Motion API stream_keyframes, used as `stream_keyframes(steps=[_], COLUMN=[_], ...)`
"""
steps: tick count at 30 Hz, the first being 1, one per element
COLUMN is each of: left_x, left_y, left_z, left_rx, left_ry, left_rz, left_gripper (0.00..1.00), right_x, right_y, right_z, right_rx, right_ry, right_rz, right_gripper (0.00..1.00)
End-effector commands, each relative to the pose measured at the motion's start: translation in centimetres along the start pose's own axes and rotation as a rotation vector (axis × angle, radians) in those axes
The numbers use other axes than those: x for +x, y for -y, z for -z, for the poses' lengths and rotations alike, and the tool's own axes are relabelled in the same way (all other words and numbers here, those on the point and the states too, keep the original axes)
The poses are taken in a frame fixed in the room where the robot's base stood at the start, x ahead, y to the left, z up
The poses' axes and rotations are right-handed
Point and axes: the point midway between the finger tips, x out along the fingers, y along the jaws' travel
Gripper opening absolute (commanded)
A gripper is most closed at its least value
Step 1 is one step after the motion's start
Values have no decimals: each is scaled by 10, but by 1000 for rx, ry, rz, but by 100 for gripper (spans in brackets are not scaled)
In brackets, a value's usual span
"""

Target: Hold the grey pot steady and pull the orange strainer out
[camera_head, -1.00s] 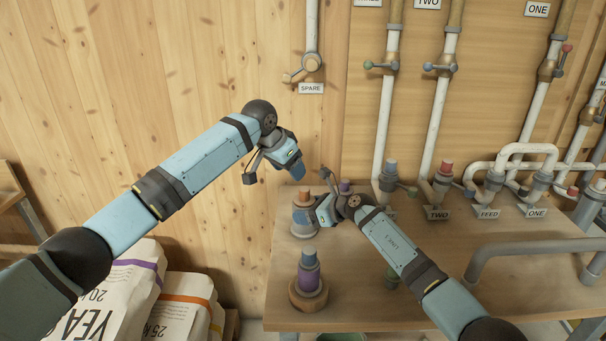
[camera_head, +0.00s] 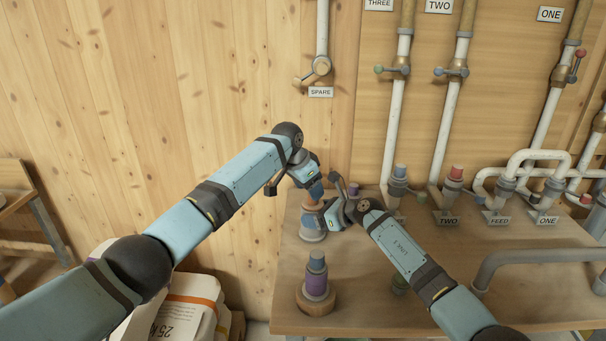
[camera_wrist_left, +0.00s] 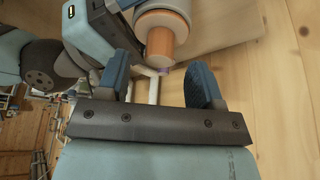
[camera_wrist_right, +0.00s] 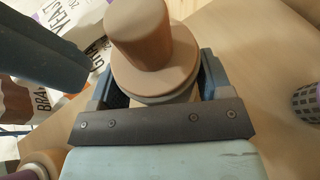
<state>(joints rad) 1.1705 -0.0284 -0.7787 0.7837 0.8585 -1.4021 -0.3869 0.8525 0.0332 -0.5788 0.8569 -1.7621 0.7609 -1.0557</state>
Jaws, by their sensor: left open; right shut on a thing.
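The grey pot (camera_head: 312,236) stands upright at the back left of the wooden bench. The orange strainer (camera_wrist_left: 160,45) sits in it, its knob sticking out of the top; it also shows in the right wrist view (camera_wrist_right: 140,30). My right gripper (camera_wrist_right: 158,92) is shut around the pot's body, below its rim. My left gripper (camera_head: 314,188) is open and empty, just above the strainer. In the left wrist view the strainer lies beyond the fingertips (camera_wrist_left: 158,78), not between them. A left finger also shows at the left of the right wrist view.
A purple and grey fitting (camera_head: 316,280) on a round wooden base stands at the bench front. Fittings and pipes fill the back right of the bench (camera_head: 360,315). Paper sacks (camera_head: 185,300) stand on the floor to the left. The wooden wall is close behind.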

Motion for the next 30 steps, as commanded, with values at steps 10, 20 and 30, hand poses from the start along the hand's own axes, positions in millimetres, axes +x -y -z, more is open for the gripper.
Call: stream_keyframes(steps=[10, 20, 30], left_x=[17, 17, 16], left_y=[0, 0, 0], left_z=[0, 0, 1], left_rx=[-1, -1, 0], left_ry=[-1, -1, -1], left_rz=[0, 0, 1], left_gripper=[60, 21, 1], right_x=[0, 0, 0], right_y=[0, 0, 0], right_z=[0, 0, 0], right_rx=[1, 1, 0], right_ry=[0, 0, 0], right_rz=[0, 0, 0], right_gripper=[37, 37, 37])
